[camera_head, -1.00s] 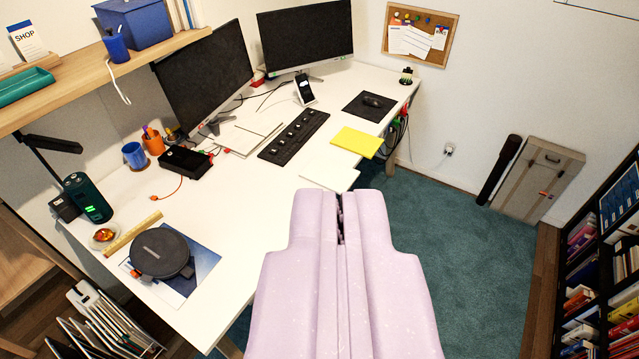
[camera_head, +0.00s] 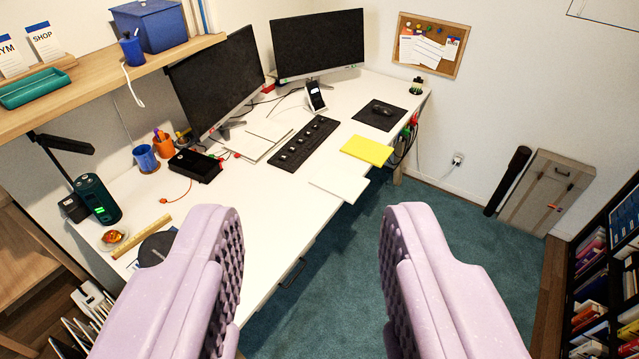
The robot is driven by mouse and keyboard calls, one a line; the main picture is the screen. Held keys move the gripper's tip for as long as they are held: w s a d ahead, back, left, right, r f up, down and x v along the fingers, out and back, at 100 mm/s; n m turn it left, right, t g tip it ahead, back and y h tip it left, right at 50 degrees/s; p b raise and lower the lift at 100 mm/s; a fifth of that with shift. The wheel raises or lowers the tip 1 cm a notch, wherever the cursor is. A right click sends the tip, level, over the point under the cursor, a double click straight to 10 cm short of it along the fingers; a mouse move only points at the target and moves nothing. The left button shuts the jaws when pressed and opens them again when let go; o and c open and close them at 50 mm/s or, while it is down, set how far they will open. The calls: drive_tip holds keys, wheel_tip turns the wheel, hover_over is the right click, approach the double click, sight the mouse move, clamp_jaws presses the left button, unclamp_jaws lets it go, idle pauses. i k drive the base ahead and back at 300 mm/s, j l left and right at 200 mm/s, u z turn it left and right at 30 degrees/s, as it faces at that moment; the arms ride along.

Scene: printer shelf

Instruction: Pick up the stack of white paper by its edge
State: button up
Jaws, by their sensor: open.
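A thin stack of white paper (camera_head: 341,186) lies on the white desk (camera_head: 250,215) at its front edge, and its near corner seems to reach past that edge. My gripper (camera_head: 312,225) is open and empty, with its two lilac fingers wide apart in the lower part of the view. The paper lies beyond the gap between the fingertips and apart from them.
A yellow pad (camera_head: 367,150) lies just behind the paper, and a black keyboard (camera_head: 305,144) is to its left. Two monitors (camera_head: 318,43) stand at the back. A wooden shelf (camera_head: 110,85) hangs at left. Teal carpet (camera_head: 440,240) is clear right of the desk.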

sight(346, 186)
drive_tip(key=i+u, duration=0.1)
drive_tip(key=u, duration=0.3)
drive_tip(key=l+u, duration=0.15)
drive_tip(key=u, duration=0.25)
drive_tip(key=i+l+u, duration=0.1)
drive_tip(key=u, duration=0.3)
drive_tip(key=i+l+u, duration=0.2)
drive_tip(key=l+u, duration=0.15)
drive_tip(key=l, duration=0.4)
drive_tip(key=i+l+u, duration=0.1)
drive_tip(key=l+u, duration=0.25)
drive_tip(key=l, duration=0.45)
drive_tip(key=l+u, duration=0.35)
drive_tip(key=l, duration=0.5)
drive_tip(key=k+l, duration=0.1)
drive_tip(key=l, duration=2.05)
drive_tip(key=i+u, duration=0.05)
